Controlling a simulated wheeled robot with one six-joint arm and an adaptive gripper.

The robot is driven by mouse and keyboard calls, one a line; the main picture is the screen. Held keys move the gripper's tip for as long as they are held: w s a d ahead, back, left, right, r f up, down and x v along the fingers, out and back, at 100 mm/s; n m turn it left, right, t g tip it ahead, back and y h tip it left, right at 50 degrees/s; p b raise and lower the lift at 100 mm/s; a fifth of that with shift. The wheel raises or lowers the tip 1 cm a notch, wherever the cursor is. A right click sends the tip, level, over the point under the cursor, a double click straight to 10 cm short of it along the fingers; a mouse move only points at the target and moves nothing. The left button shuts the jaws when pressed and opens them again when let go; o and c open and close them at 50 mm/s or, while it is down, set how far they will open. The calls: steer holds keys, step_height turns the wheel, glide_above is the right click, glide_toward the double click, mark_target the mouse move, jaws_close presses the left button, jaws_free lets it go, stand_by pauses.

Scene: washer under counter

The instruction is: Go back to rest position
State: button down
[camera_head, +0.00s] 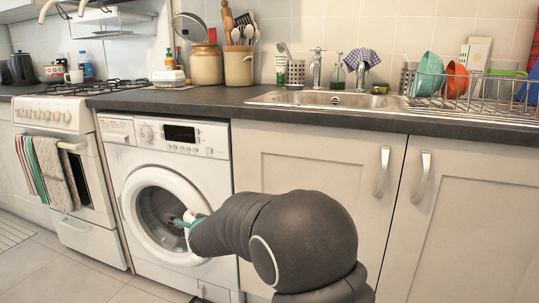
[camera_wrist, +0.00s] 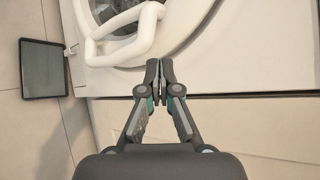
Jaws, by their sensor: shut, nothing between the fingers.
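My gripper (camera_head: 183,222) reaches in front of the round door (camera_head: 130,205) of the white washer (camera_head: 215,180) in the head view. My arm hides part of the door's right side. In the wrist view my gripper (camera_wrist: 160,72) has its fingertips together with nothing between them. The white door handle (camera_wrist: 125,48) is ahead and to the left of the fingertips, with a visible gap. The door looks closed against the washer front, but I cannot tell whether it is latched.
A cooker (camera_head: 65,165) with towels stands left of the washer. Cupboard doors (camera_head: 310,160) are on the right under the dark counter (camera_head: 225,103). A dark flat rectangular thing (camera_wrist: 43,68) lies on the tiled floor. Floor at the lower left (camera_head: 60,275) is clear.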

steer(key=s+d+r+n+g+p, duration=0.1)
steer(key=s+d+r+n+g, duration=0.1)
steer(key=s+d+r+n, duration=0.6)
steer(key=s+d+r+n+g+p, duration=0.15)
steer(key=s+d+r, duration=0.4)
steer(key=d, duration=0.55)
steer(key=s+d+f+n+g+h, duration=0.1)
steer(key=s+d+n, duration=0.2)
steer(key=s+d, duration=0.3)
steer(key=s+d+f+n+g+h+p, duration=0.1)
steer(key=s+d, duration=0.5)
steer(key=s, duration=0.6)
steer(key=s+d+f+n+g+h+p, duration=0.1)
steer(key=s+d+n+h, duration=0.1)
steer(key=s+d+n, duration=0.3)
steer(key=s+d, duration=0.1)
steer(key=s, duration=0.3)
steer(key=shift+s+n+h, duration=0.3)
steer(key=shift+s+n, duration=0.05)
steer(key=shift+s, duration=0.05)
steer(key=shift+g, duration=0.25)
